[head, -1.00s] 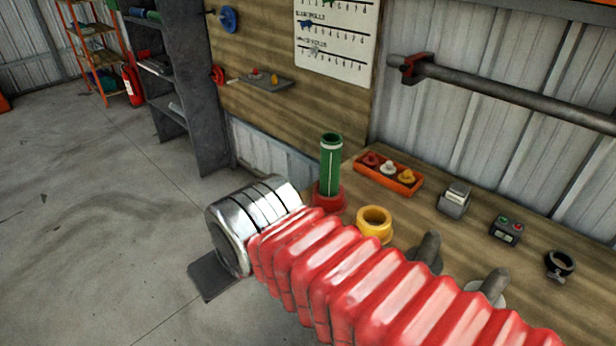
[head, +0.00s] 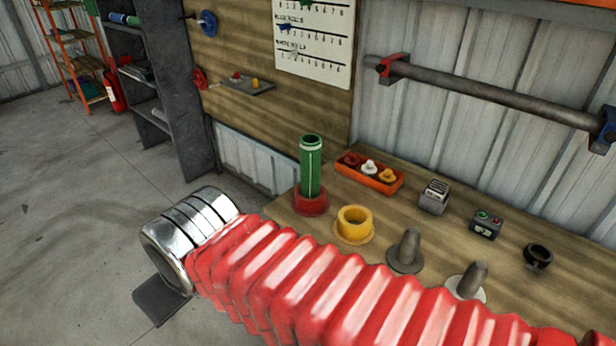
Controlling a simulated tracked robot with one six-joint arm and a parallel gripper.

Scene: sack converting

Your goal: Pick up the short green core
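A green core (head: 311,168), a tube with a pale stripe and an open top, stands upright on the bench in the middle of the head view. Its lower end is in or on a red flanged base (head: 311,203). My gripper (head: 165,301) shows only as a dark flat plate under the shiny metal wrist, left of the core and off the bench edge, over the floor. It is apart from the core. The rest of the gripper is hidden behind the wrist, so I cannot see its fingers' opening.
A yellow flanged ring (head: 354,223), two grey pegs (head: 408,250) and a black clamp ring (head: 538,257) stand on the bench. An orange tray (head: 369,178) of small plugs lies behind. A dark shelf unit (head: 150,90) stands left. Open floor lies at left.

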